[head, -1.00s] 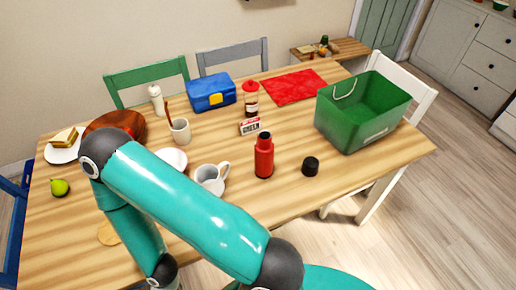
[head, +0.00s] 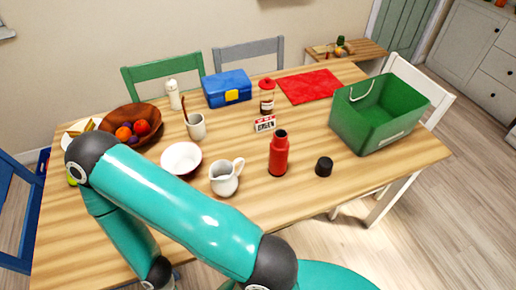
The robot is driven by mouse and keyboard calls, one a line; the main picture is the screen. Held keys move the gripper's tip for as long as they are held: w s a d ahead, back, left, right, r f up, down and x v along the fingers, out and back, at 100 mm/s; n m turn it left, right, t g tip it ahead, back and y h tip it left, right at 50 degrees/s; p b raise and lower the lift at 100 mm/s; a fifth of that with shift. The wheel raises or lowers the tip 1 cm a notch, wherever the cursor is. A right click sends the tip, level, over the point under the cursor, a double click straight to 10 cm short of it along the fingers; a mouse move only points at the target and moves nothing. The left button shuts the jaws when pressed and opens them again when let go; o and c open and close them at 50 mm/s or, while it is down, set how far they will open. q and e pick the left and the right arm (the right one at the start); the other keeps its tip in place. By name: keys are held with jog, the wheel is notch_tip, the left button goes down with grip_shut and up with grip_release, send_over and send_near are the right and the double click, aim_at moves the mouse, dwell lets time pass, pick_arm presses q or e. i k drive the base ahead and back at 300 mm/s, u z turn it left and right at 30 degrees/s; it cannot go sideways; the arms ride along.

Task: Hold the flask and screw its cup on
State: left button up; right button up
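The red flask (head: 278,156) stands upright on the wooden table, its dark top uncovered. The black cup (head: 324,167) stands on the table to the right of the flask, apart from it, near the front edge. A teal arm of mine crosses the lower left of the head view, in front of part of the table. Neither gripper shows in the head view.
A white jug (head: 225,178) and white bowl (head: 181,159) stand left of the flask. A small red-and-white box (head: 265,124) and a red-topped jar (head: 267,97) stand behind it. A green crate (head: 378,118) is at the right.

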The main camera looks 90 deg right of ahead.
aim_at(279, 149)
jog(key=z, duration=0.15)
jog(key=k, duration=2.35)
jog(key=z, duration=0.9)
jog(key=i, duration=1.2)
jog(key=z, duration=0.1)
